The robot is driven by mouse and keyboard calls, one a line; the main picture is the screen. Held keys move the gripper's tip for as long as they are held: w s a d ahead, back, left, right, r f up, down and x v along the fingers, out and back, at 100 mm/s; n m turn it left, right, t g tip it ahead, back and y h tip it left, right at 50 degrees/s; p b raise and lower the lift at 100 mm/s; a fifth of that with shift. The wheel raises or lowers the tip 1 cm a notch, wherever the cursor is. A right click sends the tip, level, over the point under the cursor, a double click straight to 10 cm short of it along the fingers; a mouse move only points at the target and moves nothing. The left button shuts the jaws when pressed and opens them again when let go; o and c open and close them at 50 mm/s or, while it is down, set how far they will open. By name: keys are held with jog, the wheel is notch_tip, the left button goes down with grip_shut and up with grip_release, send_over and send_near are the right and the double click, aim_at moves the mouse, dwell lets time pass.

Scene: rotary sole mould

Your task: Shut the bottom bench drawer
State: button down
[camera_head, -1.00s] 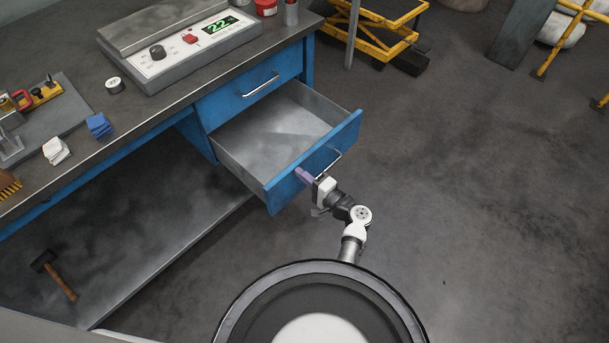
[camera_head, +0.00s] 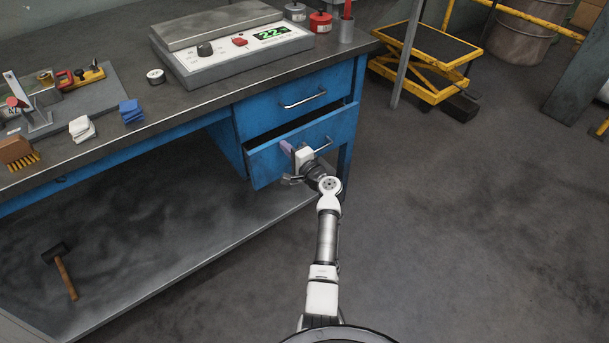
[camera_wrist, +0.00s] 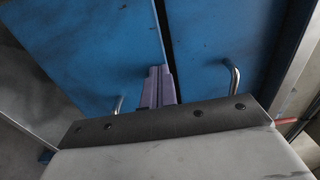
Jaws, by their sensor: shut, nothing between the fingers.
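The bottom bench drawer (camera_head: 270,164) has a blue front with a metal bar handle (camera_head: 323,147). It stands slightly open, with a narrow dark gap along its top edge. The closed upper drawer (camera_head: 275,108) is above it. My gripper (camera_head: 287,149) is shut and empty at the upper part of the bottom drawer's front, left of its handle. In the wrist view, the purple fingertips (camera_wrist: 157,85) are together against or very close to the blue front (camera_wrist: 95,55), near the dark gap. Contact itself is hard to make out.
The bench top (camera_head: 110,105) holds a control box (camera_head: 235,55), a red pot (camera_head: 320,21) and small tools. A mallet (camera_head: 62,270) lies on the lower shelf (camera_head: 170,240). A yellow lift cart (camera_head: 425,65) stands at the back right.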

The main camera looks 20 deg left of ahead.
aim_at(278, 139)
jog(key=b+x, duration=0.2)
jog(key=x, duration=0.3)
jog(key=shift+w+a+r, duration=0.15)
jog(key=shift+r, duration=0.2)
